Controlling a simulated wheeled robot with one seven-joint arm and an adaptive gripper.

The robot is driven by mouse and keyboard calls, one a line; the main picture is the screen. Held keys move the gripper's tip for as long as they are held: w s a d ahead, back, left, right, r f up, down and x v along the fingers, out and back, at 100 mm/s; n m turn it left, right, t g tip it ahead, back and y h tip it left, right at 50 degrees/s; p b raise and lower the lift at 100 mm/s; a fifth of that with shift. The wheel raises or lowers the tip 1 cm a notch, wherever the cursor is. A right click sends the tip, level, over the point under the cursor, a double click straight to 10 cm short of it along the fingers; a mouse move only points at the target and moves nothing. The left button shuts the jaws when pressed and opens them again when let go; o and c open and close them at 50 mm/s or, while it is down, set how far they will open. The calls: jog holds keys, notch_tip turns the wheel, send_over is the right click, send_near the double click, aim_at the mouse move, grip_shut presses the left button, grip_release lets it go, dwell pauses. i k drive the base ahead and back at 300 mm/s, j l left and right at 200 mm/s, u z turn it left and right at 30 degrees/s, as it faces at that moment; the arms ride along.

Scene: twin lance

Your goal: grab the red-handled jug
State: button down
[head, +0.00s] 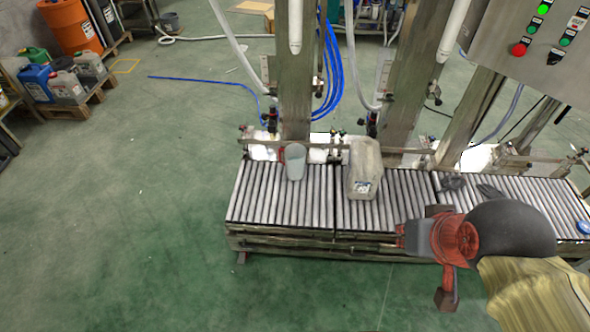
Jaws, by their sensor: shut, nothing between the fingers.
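A pale grey jug (296,162) with a red handle on its left side stands upright on the roller conveyor (262,205), near its back edge. My gripper (405,237) is at the front edge of the conveyor in the picture, to the right of the jug and nearer to me. It is shut and empty, and it is well apart from the jug. The fingertips are small in this view.
A beige canister (362,165) stands just right of the jug. Dark gloves (488,191) lie further right on the rollers. Posts, hoses and a rail stand behind the jug. A control panel (535,45) hangs at upper right.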

aim_at(295, 154)
jog(key=i+j+u, duration=0.5)
jog(key=i+j, duration=0.5)
